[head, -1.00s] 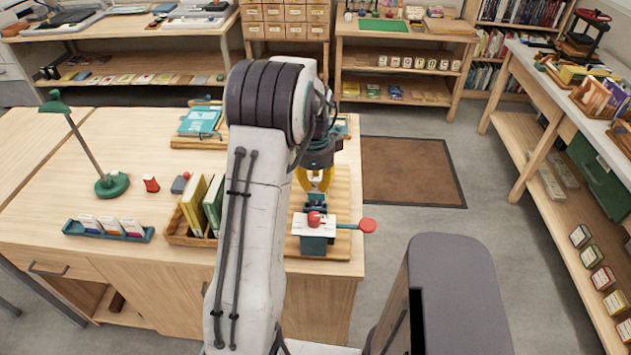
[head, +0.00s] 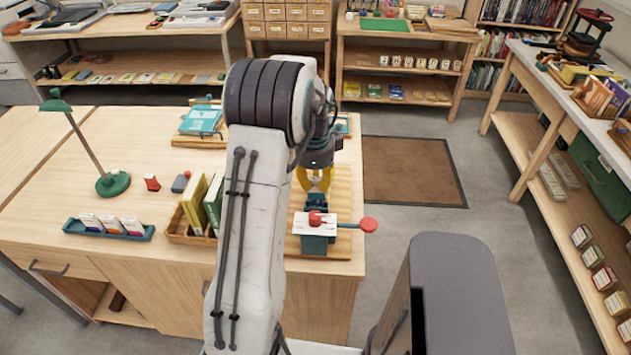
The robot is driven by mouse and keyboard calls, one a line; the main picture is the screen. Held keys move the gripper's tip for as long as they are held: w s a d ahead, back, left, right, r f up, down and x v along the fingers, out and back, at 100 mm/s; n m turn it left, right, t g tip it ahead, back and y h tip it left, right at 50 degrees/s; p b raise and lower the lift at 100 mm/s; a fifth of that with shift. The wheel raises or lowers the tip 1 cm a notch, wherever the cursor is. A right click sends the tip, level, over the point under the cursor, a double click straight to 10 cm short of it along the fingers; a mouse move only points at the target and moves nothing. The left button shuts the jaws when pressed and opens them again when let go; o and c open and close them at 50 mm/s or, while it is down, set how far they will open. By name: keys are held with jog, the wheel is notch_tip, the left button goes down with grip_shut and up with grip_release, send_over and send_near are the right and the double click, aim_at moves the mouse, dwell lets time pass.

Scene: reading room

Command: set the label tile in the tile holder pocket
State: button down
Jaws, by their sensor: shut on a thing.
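My gripper (head: 315,183), with yellow fingers, points down over the wooden board (head: 342,205) at the right end of the near table. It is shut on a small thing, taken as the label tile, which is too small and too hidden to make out. Just below the fingertips is a small dark blue block (head: 316,201), which looks like the tile holder. Its pocket cannot be made out, nor whether the tile touches it. In front of it stands a teal fixture (head: 316,245) with a white plate (head: 301,225), a red knob (head: 316,217) and a red-ended lever (head: 368,225).
A teal book (head: 203,118) lies behind. The floor right of the table, with a brown mat (head: 410,172), is clear.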

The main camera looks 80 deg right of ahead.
aim_at(316, 199)
dwell(0.3)
jog(key=shift+d+f, duration=0.2)
jog(key=shift+f, duration=1.1)
jog(key=shift+a+b, duration=0.1)
jog(key=shift+b, duration=0.3)
jog(key=shift+f+y+b, duration=0.3)
jog(key=shift+f+b, duration=0.55)
jog(key=shift+b, duration=0.3)
jog(key=shift+r, duration=0.1)
jog(key=c, duration=1.1)
grip_release()
